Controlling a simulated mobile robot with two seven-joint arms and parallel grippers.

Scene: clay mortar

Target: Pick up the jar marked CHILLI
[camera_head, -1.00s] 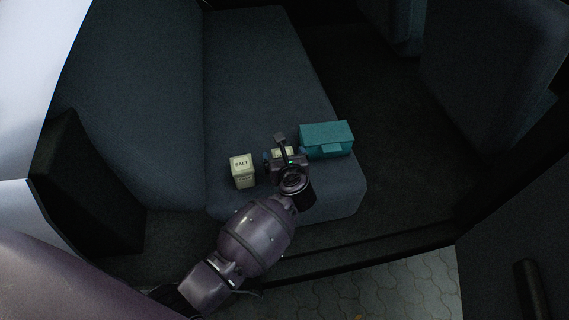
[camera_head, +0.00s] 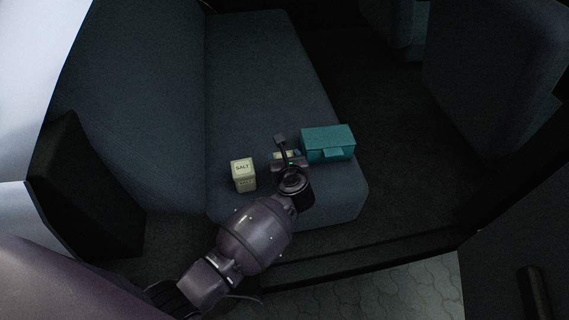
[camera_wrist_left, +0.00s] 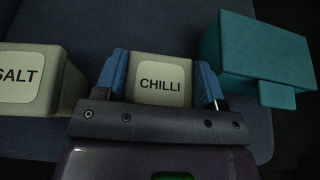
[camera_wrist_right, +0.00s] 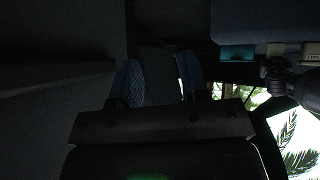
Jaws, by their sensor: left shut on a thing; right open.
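The cream jar marked CHILLI (camera_wrist_left: 160,82) sits between the two blue fingers of my left gripper (camera_wrist_left: 163,85) in the left wrist view, its label facing the camera. The left gripper is shut on it. In the head view the jar (camera_head: 283,156) is mostly hidden behind my left gripper (camera_head: 286,158), over the front part of the dark seat (camera_head: 270,80). I cannot tell whether the jar touches the seat. My right gripper (camera_wrist_right: 157,82) is open and empty in the right wrist view, and it is out of the head view.
A cream SALT jar (camera_head: 243,174) stands left of the left gripper; it also shows in the left wrist view (camera_wrist_left: 40,80). A teal box (camera_head: 328,143) sits close on the right. A dark door sill (camera_head: 370,253) runs in front of the seat.

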